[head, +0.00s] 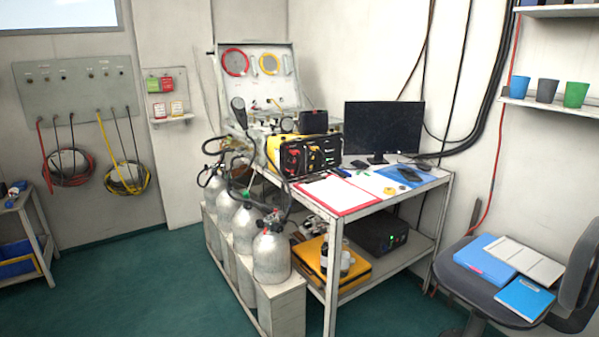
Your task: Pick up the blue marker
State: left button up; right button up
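A small blue marker (341,172) seems to lie on the white desk (372,186), just right of the yellow and black equipment case (303,153). It is small in the head view, so its exact outline is hard to tell. A red-edged clipboard with white paper (338,195) lies in front of it, at the desk's near left corner. Neither of my grippers shows in the head view.
A black monitor (384,128) stands at the desk's back. A blue mat (405,177) lies on the right. Grey gas cylinders (271,257) stand left of the desk. A chair (500,280) with folders stands right. Green floor is clear in front.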

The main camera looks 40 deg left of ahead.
aim_at(347, 174)
jog(key=i+j+u, duration=0.3)
jog(key=u, duration=0.15)
jog(key=i+j+u, duration=0.2)
jog(key=i+u, duration=0.25)
jog(key=i+j+u, duration=0.1)
jog(key=i, duration=1)
